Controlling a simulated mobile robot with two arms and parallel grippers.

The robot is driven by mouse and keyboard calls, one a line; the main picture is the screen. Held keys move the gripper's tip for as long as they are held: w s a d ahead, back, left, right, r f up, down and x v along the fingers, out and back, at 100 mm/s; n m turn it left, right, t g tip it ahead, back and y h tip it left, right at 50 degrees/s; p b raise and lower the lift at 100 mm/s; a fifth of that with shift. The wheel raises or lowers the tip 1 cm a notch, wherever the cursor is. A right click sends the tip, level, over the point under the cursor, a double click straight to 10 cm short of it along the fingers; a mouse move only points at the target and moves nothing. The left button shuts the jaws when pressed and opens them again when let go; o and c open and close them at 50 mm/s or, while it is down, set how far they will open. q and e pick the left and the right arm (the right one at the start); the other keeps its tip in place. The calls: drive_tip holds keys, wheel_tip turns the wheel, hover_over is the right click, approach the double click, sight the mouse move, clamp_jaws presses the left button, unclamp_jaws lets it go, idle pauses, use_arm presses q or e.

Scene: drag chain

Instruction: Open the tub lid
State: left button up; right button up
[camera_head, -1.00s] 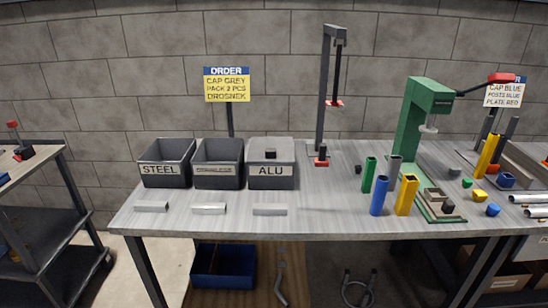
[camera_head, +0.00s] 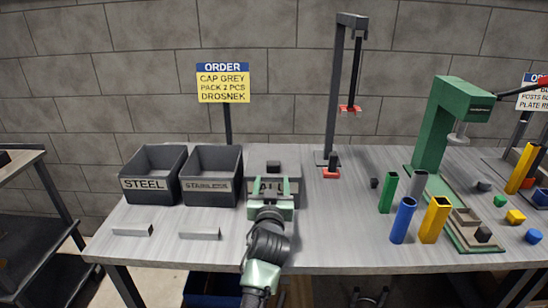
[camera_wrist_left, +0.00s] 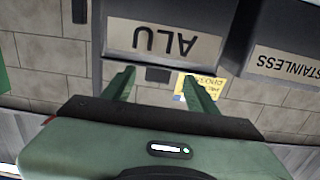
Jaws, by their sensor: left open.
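The ALU tub (camera_head: 296,222) stands third from the left in the row of tubs, partly hidden by my left arm. Its grey lid (camera_head: 258,156) is on top, with a small dark knob (camera_head: 273,166). My left gripper (camera_head: 270,186) is open and empty at the front of this tub, below the knob in the picture. In the left wrist view, which is upside down, the ALU label (camera_wrist_left: 150,38) faces me. The knob (camera_wrist_left: 158,75) shows between the spread fingers (camera_wrist_left: 160,90), apart from them. My right gripper is out of view.
The open STEEL tub (camera_head: 148,195) and STAINLESS tub (camera_head: 207,192) stand to the left. A dark post stand (camera_head: 330,120) rises close behind on the right. Coloured tubes (camera_head: 403,220) and a green press (camera_head: 432,130) stand farther right. Metal bars (camera_head: 132,230) lie in front.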

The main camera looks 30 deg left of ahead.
sight(273, 169)
use_arm(q)
drive_tip(key=shift+w+a+r, duration=0.1)
drive_tip(key=shift+w+r, duration=0.2)
drive_tip(key=shift+r, duration=0.05)
drive_tip(key=x, duration=0.4)
drive_tip(key=shift+r, duration=0.35)
drive_tip(key=shift+x, duration=1.05)
drive_tip(key=shift+w+a, duration=0.15)
drive_tip(key=shift+w, duration=0.1)
drive_tip(key=c, duration=0.3)
drive_tip(key=shift+f, duration=0.1)
clamp_jaws()
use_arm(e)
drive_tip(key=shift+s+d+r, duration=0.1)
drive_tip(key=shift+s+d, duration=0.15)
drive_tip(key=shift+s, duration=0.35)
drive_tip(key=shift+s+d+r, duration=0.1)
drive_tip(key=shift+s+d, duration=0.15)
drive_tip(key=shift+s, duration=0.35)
